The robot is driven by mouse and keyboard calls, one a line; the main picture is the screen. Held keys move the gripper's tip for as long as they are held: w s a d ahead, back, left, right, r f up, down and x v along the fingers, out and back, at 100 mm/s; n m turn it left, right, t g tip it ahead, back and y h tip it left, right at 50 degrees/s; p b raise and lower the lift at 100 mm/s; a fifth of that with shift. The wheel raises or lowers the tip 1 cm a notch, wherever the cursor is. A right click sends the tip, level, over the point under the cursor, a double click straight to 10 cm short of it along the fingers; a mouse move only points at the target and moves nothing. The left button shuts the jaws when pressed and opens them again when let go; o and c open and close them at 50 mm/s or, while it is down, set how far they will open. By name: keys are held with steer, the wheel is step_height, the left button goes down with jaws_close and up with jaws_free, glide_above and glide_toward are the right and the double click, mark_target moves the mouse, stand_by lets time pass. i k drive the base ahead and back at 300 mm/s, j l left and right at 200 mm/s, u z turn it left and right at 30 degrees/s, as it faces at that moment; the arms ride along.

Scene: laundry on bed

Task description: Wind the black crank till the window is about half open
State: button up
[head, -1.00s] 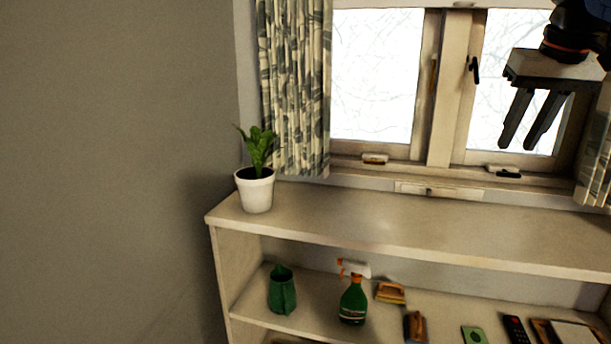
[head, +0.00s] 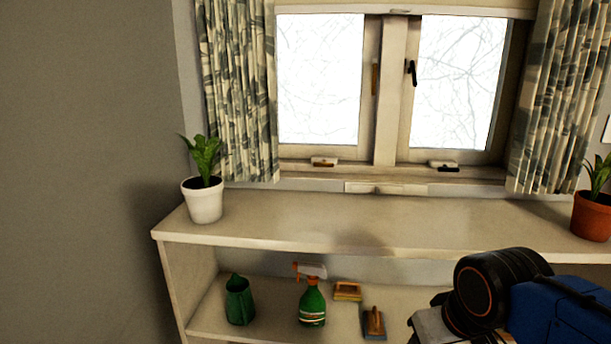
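The window has two panes, a left sash (head: 320,80) and a right sash (head: 457,85); both look closed. A small black crank (head: 448,169) sits on a pale base on the sill under the right sash. A similar base with a brown crank (head: 323,163) sits under the left sash. A black handle (head: 411,72) is on the right sash's frame and a brass-coloured one (head: 375,78) on the left's. My gripper's fingers are out of the picture.
The shelf top (head: 320,225) below the sill is mostly clear. A white-potted plant (head: 203,200) stands at its left end, a terracotta-potted plant (head: 592,214) at its right. Patterned curtains (head: 237,90) flank the window. A green spray bottle (head: 312,303) and green jug (head: 239,300) stand below.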

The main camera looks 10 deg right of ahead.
mark_target(445, 168)
steer(key=z, duration=0.75)
steer(key=j+u, duration=0.15)
